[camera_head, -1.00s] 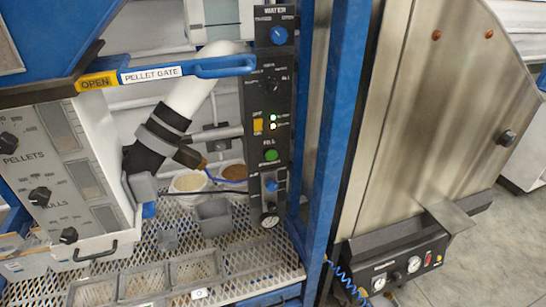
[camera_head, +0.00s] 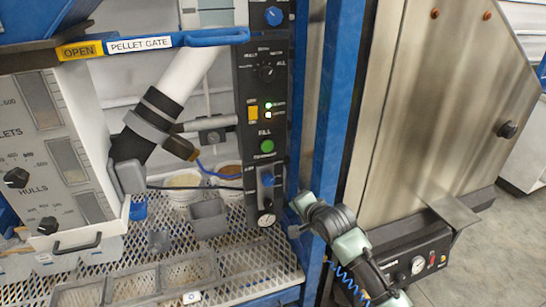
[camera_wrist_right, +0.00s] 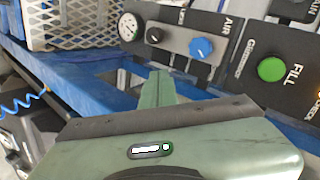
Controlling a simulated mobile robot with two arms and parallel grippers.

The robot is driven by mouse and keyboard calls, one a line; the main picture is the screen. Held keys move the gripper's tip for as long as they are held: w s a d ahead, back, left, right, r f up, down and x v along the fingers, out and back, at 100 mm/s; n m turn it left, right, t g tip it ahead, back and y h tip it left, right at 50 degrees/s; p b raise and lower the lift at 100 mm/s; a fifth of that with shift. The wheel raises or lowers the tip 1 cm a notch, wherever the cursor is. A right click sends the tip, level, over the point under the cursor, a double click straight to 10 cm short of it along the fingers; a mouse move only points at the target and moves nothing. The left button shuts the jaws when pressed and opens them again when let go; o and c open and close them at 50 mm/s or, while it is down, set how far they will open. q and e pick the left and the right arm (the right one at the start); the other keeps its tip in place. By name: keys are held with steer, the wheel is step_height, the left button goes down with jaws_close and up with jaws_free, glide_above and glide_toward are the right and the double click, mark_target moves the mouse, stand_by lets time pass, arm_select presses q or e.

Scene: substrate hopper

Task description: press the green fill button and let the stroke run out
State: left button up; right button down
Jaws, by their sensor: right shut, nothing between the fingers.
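The green fill button (camera_head: 267,146) sits on the black control panel (camera_head: 262,85) under the FILL label. It also shows at the right of the right wrist view (camera_wrist_right: 271,69). My right gripper (camera_head: 299,215) is at the lower right of the panel, below and to the right of the button and apart from it. In the right wrist view its shut green fingers (camera_wrist_right: 157,90) point toward the panel's lower part, left of the button. Nothing is held. My left gripper is not in view.
A blue post (camera_head: 337,110) stands right of the panel. A blue AIR knob (camera_head: 268,180) and a gauge (camera_head: 266,220) lie below the button. A yellow switch (camera_head: 252,113) with lit lamps is above it. Grey trays (camera_head: 134,283) stand on the mesh deck at left.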

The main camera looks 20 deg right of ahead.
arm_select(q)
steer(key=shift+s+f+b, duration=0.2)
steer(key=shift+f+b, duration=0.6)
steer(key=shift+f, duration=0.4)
arm_select(e)
step_height(320, 180, up, 17)
steer(key=s+a+m+t, duration=0.1)
steer(key=a+m+t, duration=0.1)
steer(key=m, duration=0.1)
steer(key=shift+m+t+y, duration=0.3)
steer(key=shift+t+y, duration=0.1)
steer(key=p, duration=0.1)
glide_toward(272, 142)
steer(key=w, duration=0.1)
steer(key=w+a+f, duration=0.1)
steer(key=w+f, duration=0.1)
steer(key=w, duration=0.1)
steer(key=shift+a+f, duration=0.2)
steer(key=shift+a, duration=0.1)
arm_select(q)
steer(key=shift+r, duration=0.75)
arm_select(e)
steer(key=shift+x, duration=0.75)
steer(key=shift+r, duration=0.2)
